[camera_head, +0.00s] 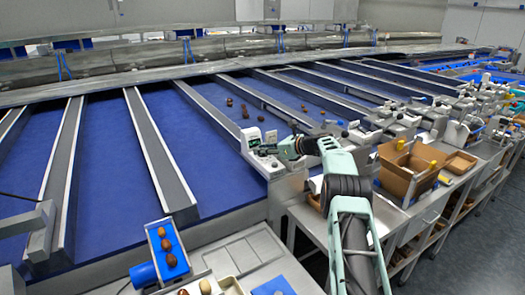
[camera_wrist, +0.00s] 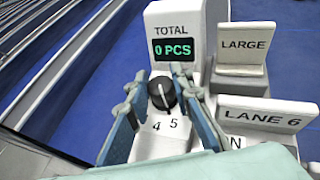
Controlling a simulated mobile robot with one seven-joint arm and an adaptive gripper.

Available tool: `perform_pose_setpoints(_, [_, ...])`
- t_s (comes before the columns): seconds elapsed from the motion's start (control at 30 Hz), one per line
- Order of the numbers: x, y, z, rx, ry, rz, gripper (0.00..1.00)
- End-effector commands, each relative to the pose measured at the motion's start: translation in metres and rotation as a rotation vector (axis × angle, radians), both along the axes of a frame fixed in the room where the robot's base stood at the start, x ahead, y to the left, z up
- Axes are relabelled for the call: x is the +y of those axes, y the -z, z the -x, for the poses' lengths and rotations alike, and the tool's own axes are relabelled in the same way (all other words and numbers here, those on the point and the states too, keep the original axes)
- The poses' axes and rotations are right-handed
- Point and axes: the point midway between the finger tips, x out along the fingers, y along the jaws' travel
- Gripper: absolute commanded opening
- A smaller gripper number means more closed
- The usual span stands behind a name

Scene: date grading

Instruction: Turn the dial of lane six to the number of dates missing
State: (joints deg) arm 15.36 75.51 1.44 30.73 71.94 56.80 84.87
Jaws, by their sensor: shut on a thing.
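The lane six dial (camera_wrist: 161,93) is a round black knob with a pale line, below a screen (camera_wrist: 174,50) reading "TOTAL 0 PCS". The numbers 4 and 5 show just below the dial; the other numbers are hidden. My gripper (camera_wrist: 159,80) is shut on the dial, one finger on each side. A "LANE 6" plate (camera_wrist: 265,115) stands to the right. In the head view my gripper (camera_head: 273,149) is at the white counter unit (camera_head: 252,141), and the dial itself cannot be made out.
A "LARGE" plate (camera_wrist: 245,43) stands behind the lane plate. Several dates (camera_head: 244,110) lie on the blue lanes beyond the unit. A blue tray (camera_head: 154,263) of dates or similar items lies at lower left. A cardboard box (camera_head: 402,178) stands right of my arm.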

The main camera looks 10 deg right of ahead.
Motion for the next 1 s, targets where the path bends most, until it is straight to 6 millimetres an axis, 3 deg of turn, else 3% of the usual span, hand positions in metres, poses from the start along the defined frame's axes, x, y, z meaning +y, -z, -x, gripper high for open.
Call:
perform_pose_setpoints(0.13, [0.001, -0.005, -0.001, -0.007, 0.001, -0.002, 0.0])
perform_pose_setpoints(0.17, [0.001, -0.004, -0.001, -0.007, 0.001, -0.002, 0.24])
perform_pose_setpoints(0.3, [0.001, -0.003, -0.001, -0.005, 0.001, 0.0, 0.39])
perform_pose_setpoints(0.67, [-0.003, -0.001, 0.001, 0.0, 0.003, 0.002, 0.39])
perform_pose_setpoints(1.0, [-0.022, -0.013, 0.019, -0.002, 0.006, 0.002, 0.39])
